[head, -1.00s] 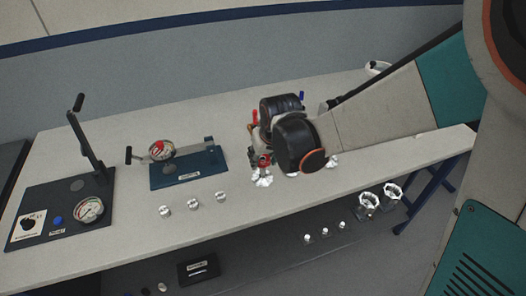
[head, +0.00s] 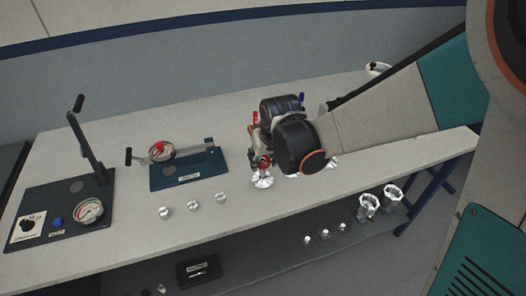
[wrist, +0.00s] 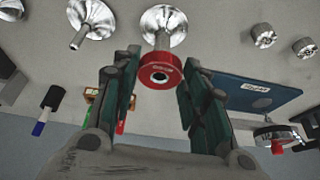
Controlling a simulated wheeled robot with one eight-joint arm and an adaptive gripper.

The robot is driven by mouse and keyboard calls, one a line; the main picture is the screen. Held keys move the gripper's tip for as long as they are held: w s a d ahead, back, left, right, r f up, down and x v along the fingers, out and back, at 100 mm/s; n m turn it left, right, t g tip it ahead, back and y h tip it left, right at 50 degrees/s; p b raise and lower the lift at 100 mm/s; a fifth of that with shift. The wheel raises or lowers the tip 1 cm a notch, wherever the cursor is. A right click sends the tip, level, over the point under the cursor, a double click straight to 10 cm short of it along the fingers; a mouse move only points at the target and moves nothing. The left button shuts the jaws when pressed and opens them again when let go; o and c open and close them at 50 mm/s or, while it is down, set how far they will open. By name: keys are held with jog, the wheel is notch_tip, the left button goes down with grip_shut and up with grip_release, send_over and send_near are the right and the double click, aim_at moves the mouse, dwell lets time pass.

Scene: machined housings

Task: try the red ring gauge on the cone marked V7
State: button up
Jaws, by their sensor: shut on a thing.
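The red ring gauge (wrist: 160,72) is between the two fingers of my gripper (wrist: 162,62), which is shut on it. Its dark hole faces the wrist camera. A shiny cone (wrist: 164,22) with a thin stem is right behind the ring in the wrist view, its stem lined up with the ring. I cannot tell whether the stem is inside the ring. In the head view the red ring (head: 263,161) shows just above this cone (head: 262,180). More cones (wrist: 92,16) stand beside it. No V7 mark is readable.
A blue plate fixture with a dial gauge (head: 162,151) lies left of my gripper on the bench (head: 130,225). Several small metal pieces (head: 194,206) stand in front of it. A dark press with a dial (head: 88,211) is at the far left.

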jog(key=shift+f+b, duration=0.55)
jog(key=shift+f, duration=0.1)
jog(key=shift+r, duration=0.1)
dwell(1.5)
jog(key=shift+r+p, duration=1.4)
jog(key=shift+r, duration=0.35)
jog(key=shift+r+p, duration=1.85)
jog(key=shift+r, duration=0.7)
